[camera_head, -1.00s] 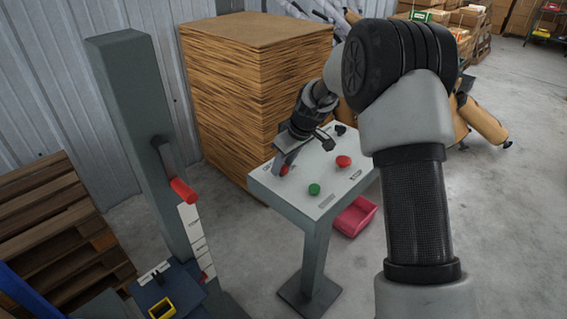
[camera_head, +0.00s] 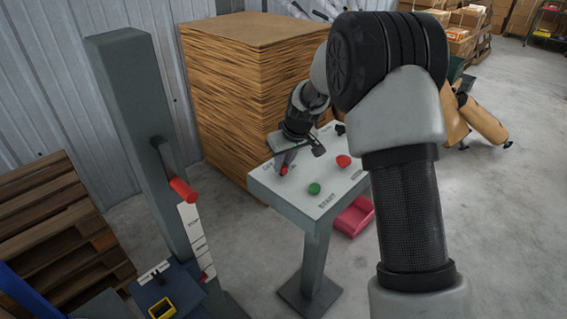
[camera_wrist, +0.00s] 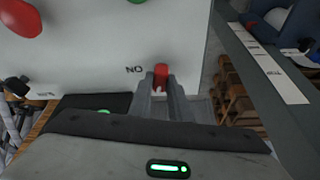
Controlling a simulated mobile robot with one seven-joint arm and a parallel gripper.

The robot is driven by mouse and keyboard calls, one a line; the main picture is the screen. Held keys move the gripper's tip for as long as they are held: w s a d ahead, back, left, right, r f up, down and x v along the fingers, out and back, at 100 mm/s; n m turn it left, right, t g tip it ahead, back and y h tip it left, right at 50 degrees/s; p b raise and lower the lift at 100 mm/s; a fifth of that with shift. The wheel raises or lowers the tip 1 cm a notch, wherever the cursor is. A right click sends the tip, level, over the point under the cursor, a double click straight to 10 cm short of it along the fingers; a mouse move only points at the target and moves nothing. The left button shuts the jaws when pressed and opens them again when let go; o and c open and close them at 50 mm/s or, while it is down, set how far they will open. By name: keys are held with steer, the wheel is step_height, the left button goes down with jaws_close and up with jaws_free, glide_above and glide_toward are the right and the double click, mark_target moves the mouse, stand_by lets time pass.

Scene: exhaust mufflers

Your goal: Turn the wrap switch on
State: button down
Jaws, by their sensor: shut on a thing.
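The white-topped control panel (camera_head: 305,205) stands on a grey post in the head view. A small red switch (camera_wrist: 161,72) sits near the panel's edge in the wrist view, beside an upside-down "ON" label (camera_wrist: 134,70). My gripper (camera_wrist: 162,84) has one finger on each side of this switch and is shut on it. In the head view my gripper (camera_head: 281,166) points down at the panel's left part, and only a bit of the red switch (camera_head: 284,171) shows by the fingertips. Which way the switch is turned is hard to tell.
A green button (camera_head: 314,189), a red button (camera_head: 343,161) and a black knob (camera_head: 340,130) share the panel. A grey column (camera_head: 135,120) with a red-handled lever (camera_head: 183,190) stands left. A tall stack of brown sheets (camera_head: 245,90) is behind. A pink bin (camera_head: 354,216) lies below.

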steer(key=m, duration=0.1)
steer(key=m+h+p, duration=0.1)
steer(key=m, duration=0.2)
steer(key=shift+a+r+m+t+h, duration=0.1)
steer(key=shift+a+m+t+h, duration=0.15)
steer(key=shift+m+t+h, duration=0.05)
steer(key=m+h+p, duration=0.1)
steer(key=m, duration=0.2)
steer(key=shift+a+m+h, duration=0.1)
steer(key=shift+m+h, duration=0.2)
steer(key=m+h, duration=0.1)
steer(key=m, duration=0.2)
steer(key=m+g+h+p, duration=0.1)
steer(key=m, duration=0.2)
steer(key=shift+a+m+p, duration=0.1)
steer(key=shift+m+p, duration=0.2)
steer(key=shift+m, duration=0.1)
steer(key=shift+g, duration=0.3)
steer(key=c, duration=1.6)
jaws_free()
steer(key=shift+c, duration=0.2)
steer(key=v, duration=1.7)
steer(key=shift+a, duration=0.25)
steer(key=shift+s+r, duration=0.1)
